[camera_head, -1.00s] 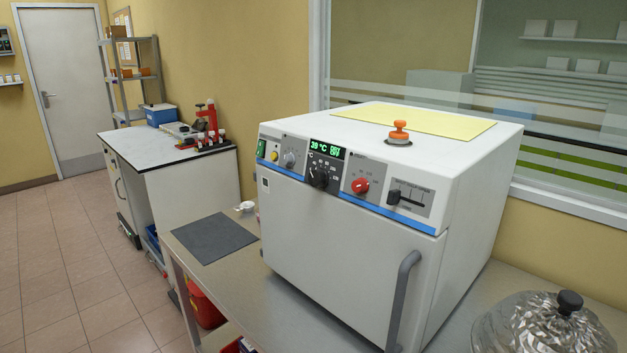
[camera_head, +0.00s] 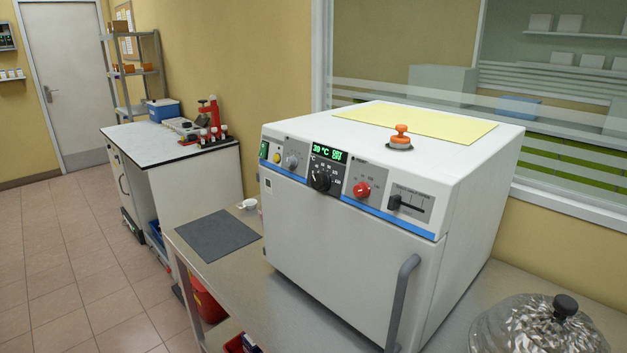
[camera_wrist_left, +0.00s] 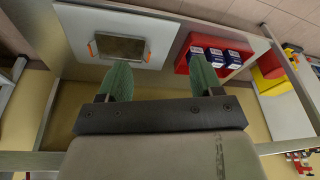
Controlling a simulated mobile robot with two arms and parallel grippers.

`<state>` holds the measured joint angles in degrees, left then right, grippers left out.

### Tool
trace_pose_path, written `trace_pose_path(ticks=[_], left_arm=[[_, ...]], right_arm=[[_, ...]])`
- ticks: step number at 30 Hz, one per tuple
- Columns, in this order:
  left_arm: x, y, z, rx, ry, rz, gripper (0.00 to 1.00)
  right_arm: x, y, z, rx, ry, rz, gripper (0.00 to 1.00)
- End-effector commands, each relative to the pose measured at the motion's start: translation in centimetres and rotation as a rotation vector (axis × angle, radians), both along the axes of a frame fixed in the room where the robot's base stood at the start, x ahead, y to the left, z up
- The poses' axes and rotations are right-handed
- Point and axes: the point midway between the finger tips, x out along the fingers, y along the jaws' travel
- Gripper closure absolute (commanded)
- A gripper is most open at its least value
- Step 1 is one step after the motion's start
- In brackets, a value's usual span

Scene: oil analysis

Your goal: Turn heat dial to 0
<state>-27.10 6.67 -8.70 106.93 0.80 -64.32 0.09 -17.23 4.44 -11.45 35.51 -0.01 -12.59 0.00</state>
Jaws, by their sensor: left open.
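The white oven (camera_head: 350,262) stands on a metal bench with its door closed. Its front panel carries a black dial (camera_head: 320,179) below a green display that appears to read 39 °C. A red dial (camera_head: 361,189) sits to the right of it, and a smaller grey knob (camera_head: 291,161) to the left. Which dial is the heat dial is not readable; the black one sits under the temperature display. My left gripper (camera_wrist_left: 157,85) shows only in the left wrist view, open and empty, its two green fingers apart. No dial shows there. My right gripper is in neither view.
A dark mat (camera_head: 216,236) lies left of the oven. The left wrist view shows a red bin (camera_wrist_left: 215,55) with blue boxes and a white tray (camera_wrist_left: 150,25).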

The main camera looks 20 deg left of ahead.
Motion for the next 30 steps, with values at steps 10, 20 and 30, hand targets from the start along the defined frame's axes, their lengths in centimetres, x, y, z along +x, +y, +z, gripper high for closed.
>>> trace_pose_path(ticks=[10,20,30], left_arm=[[7.2,-1.9,16.0,-0.098,-0.266,-0.110,0.34],[17.4,-5.0,25.4,-0.273,-0.603,-0.311,0.34],[30.4,-1.3,39.8,-0.460,-0.987,-0.365,0.34]], right_arm=[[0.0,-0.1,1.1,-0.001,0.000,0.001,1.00],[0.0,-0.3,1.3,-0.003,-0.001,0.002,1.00],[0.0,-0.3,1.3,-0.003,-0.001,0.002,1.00]])
